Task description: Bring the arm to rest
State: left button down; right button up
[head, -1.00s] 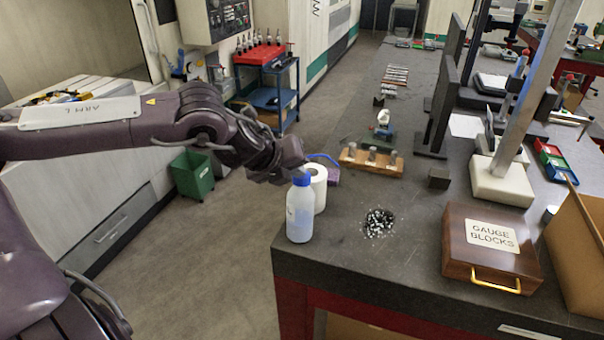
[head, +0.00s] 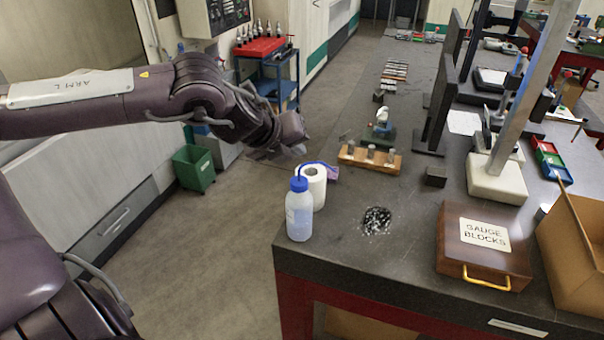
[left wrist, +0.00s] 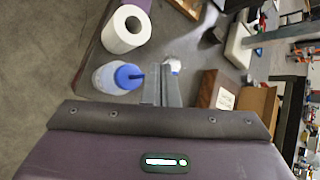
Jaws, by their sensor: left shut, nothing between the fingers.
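My left arm (head: 75,107), dark purple with a pale panel, reaches in from the left in the head view. My left gripper (head: 282,151) hangs beyond the table's left edge, behind and above the paper roll (head: 316,186) and the blue-capped wash bottle (head: 299,215), apart from both. Its fingers are small and dark in the head view. In the left wrist view the gripper (left wrist: 162,86) is shut and empty, with the bottle (left wrist: 112,78) and the roll (left wrist: 126,29) to its left. My right gripper is in neither view.
The dark table (head: 340,247) carries a pile of metal chips (head: 376,221), a wooden block with pegs (head: 370,160), a gauge block box (head: 484,243) and a cardboard box (head: 575,235). A green bin (head: 194,169) and a tool trolley (head: 284,90) stand on the floor.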

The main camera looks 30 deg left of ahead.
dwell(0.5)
pick_arm(q)
jog(key=w+a+f+n+t+b, duration=0.15)
jog(key=w+a+f+n, duration=0.25)
jog(key=a+f+n, duration=1)
jog(key=s+a+f+n+g+y+b, duration=0.15)
jog(key=s+a+f, duration=0.25)
jog(key=f, duration=0.9)
jog(key=s+a+f+n+g+y, duration=0.15)
jog(key=s+a+f, duration=0.25)
jog(key=f, duration=0.8)
jog(key=s+d+f+n+g, duration=0.1)
jog(key=s+d+f+n, duration=0.3)
jog(key=s+f, duration=0.65)
jog(key=s+d+f+n+g, duration=0.2)
jog(key=s+d+f, duration=0.55)
jog(key=f, duration=0.65)
jog(key=s+d+f+n+g, duration=0.1)
jog(key=s+d+f, duration=0.3)
jog(key=s+d, duration=0.2)
jog(key=s+d+f+g+h+b, duration=0.1)
jog(key=s+d+f, duration=0.3)
jog(key=s+d, duration=0.3)
jog(key=s+d+f+n+g+h, duration=0.1)
jog(key=s+d+f, duration=0.3)
jog(key=s+d, duration=0.3)
jog(key=shift+d+n+g, duration=0.3)
jog(key=shift+g, duration=0.05)
